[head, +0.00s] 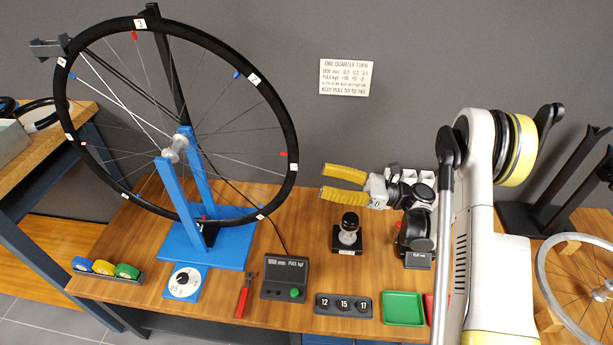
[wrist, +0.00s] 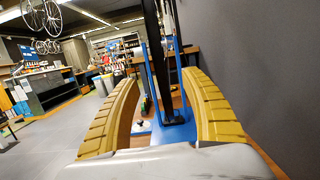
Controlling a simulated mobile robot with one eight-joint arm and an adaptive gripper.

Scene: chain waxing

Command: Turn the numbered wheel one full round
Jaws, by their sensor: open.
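The numbered wheel (head: 292,140) is black-rimmed with white number tags and stands upright in a blue stand (head: 232,258) on the left of the bench. Tag 3 is at its top and tag 2 at its upper right. Red and blue marks sit on some spokes. My gripper (head: 326,182) is open and empty to the right of the wheel, apart from it, its yellow fingers pointing left. In the wrist view my gripper (wrist: 165,95) shows both ridged fingers wide apart, with the blue stand (wrist: 155,85) and the dark wheel edge-on beyond them.
On the bench are a grey meter box (head: 285,278), a dial (head: 184,282), a red-handled tool (head: 244,295), colored rolls (head: 103,267), a black-knobbed stamp (head: 348,238), a numbered block (head: 343,305) and a green tray (head: 403,308). A sign (head: 345,77) is on the wall.

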